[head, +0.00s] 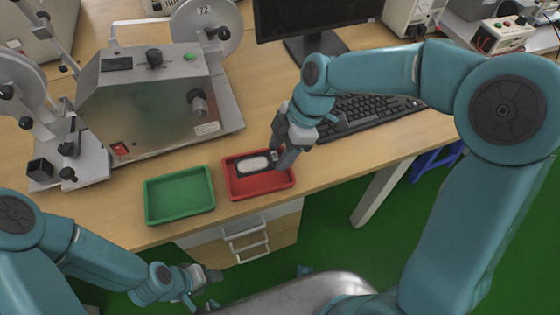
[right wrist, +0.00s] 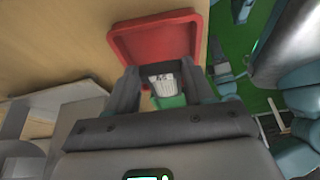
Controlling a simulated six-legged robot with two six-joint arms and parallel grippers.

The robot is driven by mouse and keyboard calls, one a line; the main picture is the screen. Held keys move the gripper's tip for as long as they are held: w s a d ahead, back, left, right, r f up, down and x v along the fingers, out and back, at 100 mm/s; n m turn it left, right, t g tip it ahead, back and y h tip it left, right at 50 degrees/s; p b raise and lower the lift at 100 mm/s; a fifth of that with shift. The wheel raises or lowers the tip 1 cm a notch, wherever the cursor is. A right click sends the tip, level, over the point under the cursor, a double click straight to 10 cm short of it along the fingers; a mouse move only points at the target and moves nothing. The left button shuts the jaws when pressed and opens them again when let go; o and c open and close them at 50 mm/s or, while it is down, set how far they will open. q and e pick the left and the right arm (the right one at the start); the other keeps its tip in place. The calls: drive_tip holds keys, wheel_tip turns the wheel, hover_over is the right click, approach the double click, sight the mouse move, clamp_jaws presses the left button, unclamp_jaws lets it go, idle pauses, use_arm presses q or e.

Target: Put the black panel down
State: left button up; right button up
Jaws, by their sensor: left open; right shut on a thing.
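The black panel (head: 253,165), dark-rimmed with a pale oval face, shows over the red tray (head: 289,183) in the head view. My right gripper (head: 279,155) is shut on its right end. I cannot tell whether the panel touches the tray floor or is held just above it. In the right wrist view, a small piece with a white marked face (right wrist: 163,84) sits between the fingers of the right gripper (right wrist: 160,80), with the red tray (right wrist: 157,38) beyond. My left gripper (head: 205,277) is open and empty, low in front of the desk.
An empty green tray (head: 180,195) stands left of the red one. A grey reel machine (head: 150,100) is behind the trays. A keyboard (head: 365,112) and monitor (head: 310,15) are to the back right. The wooden desk's front edge runs close below the trays.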

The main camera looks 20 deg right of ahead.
sight(275, 172)
wheel_tip(275, 172, down, 5)
drive_tip(key=shift+w+f+b, duration=0.1)
drive_tip(key=shift+b, duration=0.2)
drive_tip(key=shift+f, duration=0.1)
drive_tip(key=o, duration=1)
